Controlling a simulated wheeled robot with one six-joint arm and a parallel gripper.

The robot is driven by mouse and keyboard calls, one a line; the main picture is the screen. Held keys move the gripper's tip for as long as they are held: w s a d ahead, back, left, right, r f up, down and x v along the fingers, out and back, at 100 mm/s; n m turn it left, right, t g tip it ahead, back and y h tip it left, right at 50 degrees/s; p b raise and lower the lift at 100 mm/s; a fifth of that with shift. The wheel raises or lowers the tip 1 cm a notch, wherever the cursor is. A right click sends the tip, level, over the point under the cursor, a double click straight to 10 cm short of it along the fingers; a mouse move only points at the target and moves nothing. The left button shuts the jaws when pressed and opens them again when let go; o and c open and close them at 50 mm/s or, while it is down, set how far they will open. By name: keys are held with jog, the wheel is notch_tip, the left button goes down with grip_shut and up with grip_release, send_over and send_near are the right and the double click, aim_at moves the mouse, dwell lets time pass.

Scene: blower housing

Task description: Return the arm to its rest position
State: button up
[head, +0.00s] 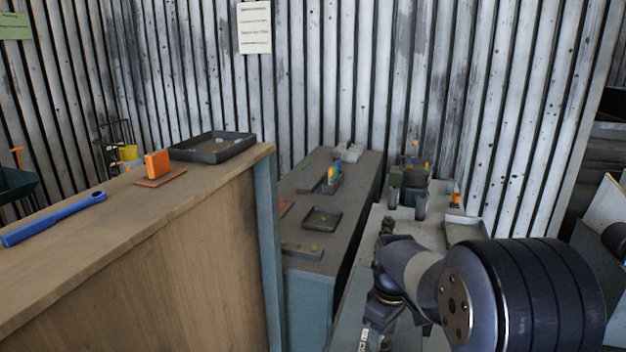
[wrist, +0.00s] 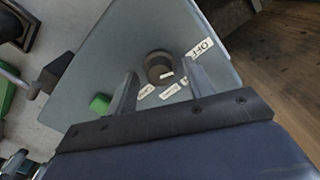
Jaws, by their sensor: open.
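My arm (head: 520,295) reaches in from the lower right of the head view, over the grey benches. My gripper (wrist: 163,76) shows in the wrist view with its two fingers apart and nothing held. Beyond the fingertips is a dark round knob (wrist: 158,66) on a grey panel (wrist: 150,30), seen between the fingers. Labels lie around the knob, one reading OFF (wrist: 201,47). A green button (wrist: 100,103) is left of the left finger. The gap between fingertips and knob is hard to judge. In the head view the fingers cannot be made out clearly.
A wooden counter (head: 190,215) at left holds a blue wrench-like tool (head: 52,218), an orange block (head: 157,165) and a dark tray (head: 213,148). Behind my arm, a dark bench (head: 345,180) carries small parts and a shallow tray (head: 322,219). A ribbed wall closes the back.

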jog(key=m, duration=0.7)
jog(key=m+b, duration=0.1)
jog(key=m, duration=0.3)
jog(key=shift+m, duration=1.5)
jog(key=shift+r, duration=0.1)
